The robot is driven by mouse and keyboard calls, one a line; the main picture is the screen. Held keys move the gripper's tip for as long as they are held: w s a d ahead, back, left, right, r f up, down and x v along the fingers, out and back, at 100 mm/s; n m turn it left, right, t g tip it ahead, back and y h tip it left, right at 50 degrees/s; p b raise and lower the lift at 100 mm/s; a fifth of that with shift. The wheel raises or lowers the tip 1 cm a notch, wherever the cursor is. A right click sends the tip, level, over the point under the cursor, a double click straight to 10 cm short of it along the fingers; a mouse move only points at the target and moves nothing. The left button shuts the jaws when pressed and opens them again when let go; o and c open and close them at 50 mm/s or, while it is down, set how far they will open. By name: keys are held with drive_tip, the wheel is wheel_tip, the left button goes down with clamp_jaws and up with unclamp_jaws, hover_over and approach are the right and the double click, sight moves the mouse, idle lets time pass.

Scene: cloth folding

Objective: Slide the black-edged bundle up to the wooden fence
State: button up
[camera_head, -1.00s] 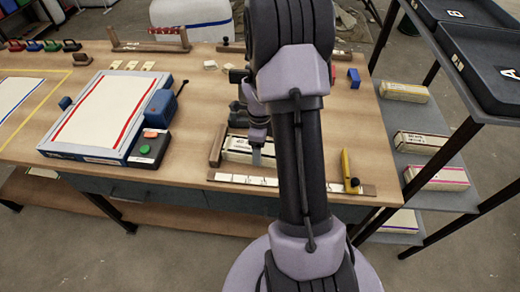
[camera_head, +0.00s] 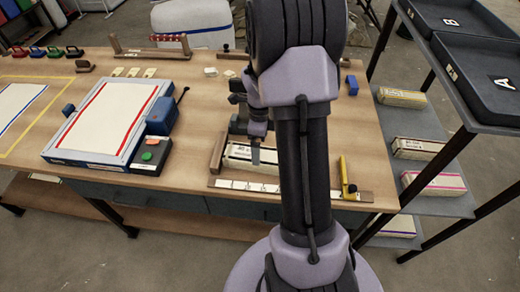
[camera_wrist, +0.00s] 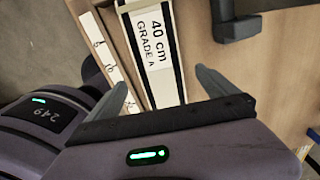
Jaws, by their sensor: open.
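The black-edged bundle (camera_head: 238,151) lies on the table behind the marked ruler strip (camera_head: 240,187), partly hidden by my arm. In the wrist view the bundle (camera_wrist: 163,85) is white with black side bands and a "40 cm GRADE A" label. The wooden fence (camera_head: 217,150) is a short upright bar at the bundle's left end. I cannot tell whether they touch. My gripper (camera_head: 255,157) is over the bundle. In the wrist view my gripper (camera_wrist: 165,80) is open, with one finger on each side of the bundle. Whether the fingers touch it is unclear.
A yellow stop (camera_head: 346,178) stands at the ruler's right end. A blue-grey board (camera_head: 80,152) with a red-edged cloth and a black button box (camera_head: 150,157) are to the left. A shelf with trays (camera_head: 480,65) stands right. Bare tabletop lies between the button box and fence.

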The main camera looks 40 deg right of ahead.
wheel_tip(320, 180, up, 11)
drive_tip(key=p, duration=0.3)
drive_tip(key=shift+r, duration=0.1)
